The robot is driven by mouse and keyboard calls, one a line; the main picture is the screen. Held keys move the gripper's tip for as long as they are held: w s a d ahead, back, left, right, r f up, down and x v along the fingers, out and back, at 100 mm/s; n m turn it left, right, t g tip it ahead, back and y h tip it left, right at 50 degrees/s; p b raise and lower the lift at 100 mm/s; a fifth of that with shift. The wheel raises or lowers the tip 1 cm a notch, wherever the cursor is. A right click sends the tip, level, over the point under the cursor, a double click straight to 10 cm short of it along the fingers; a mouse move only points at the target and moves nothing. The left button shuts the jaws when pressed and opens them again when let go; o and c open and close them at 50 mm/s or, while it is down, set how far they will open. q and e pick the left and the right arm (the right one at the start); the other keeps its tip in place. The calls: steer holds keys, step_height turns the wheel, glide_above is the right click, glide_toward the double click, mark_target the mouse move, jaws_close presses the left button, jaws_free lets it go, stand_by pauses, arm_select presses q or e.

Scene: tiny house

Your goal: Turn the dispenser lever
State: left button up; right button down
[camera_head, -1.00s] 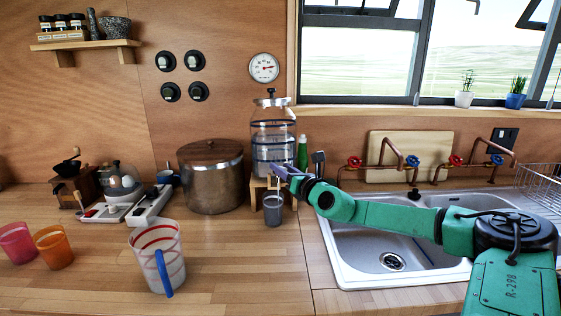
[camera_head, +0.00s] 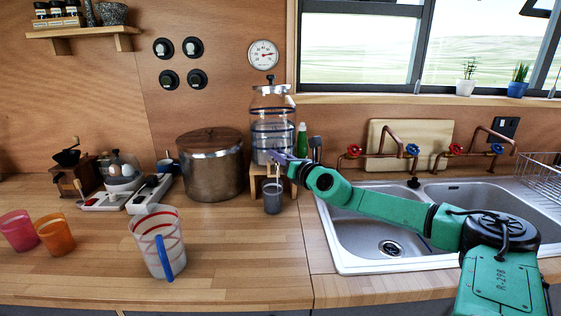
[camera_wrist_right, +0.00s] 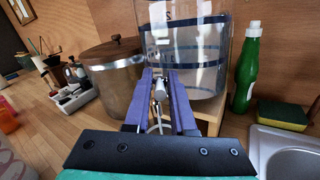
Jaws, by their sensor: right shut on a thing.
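The glass dispenser (camera_head: 273,125) with blue bands and a metal lid stands on a small wooden stand at the back of the counter. It also shows in the right wrist view (camera_wrist_right: 205,60). My right gripper (camera_head: 276,158) reaches in from the right to its front. In the right wrist view its purple fingers (camera_wrist_right: 160,88) are shut on the metal dispenser lever (camera_wrist_right: 159,90). The lever is mostly hidden by the fingers in the head view. A grey cup (camera_head: 272,198) stands below the tap, and a thin pale stream or tube runs down towards it. My left gripper is not in view.
A large steel pot (camera_head: 211,168) stands close left of the dispenser. A green bottle (camera_head: 302,143) is just right of it. The sink (camera_head: 345,262) lies below my right arm. A striped measuring jug (camera_head: 156,243) stands on the front counter, with bare wood to its right.

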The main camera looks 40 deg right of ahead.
steer(key=n+y+b, duration=0.1)
steer(key=y+b, duration=0.1)
steer(key=n+y+b, duration=0.2)
steer(key=y, duration=0.1)
steer(key=d+n+y+b, duration=0.1)
steer(key=y+b, duration=0.2)
steer(key=shift+r+n+g, duration=0.1)
steer(key=shift+n+g, duration=0.2)
steer(key=shift+n, duration=0.1)
steer(key=c, duration=0.9)
jaws_free()
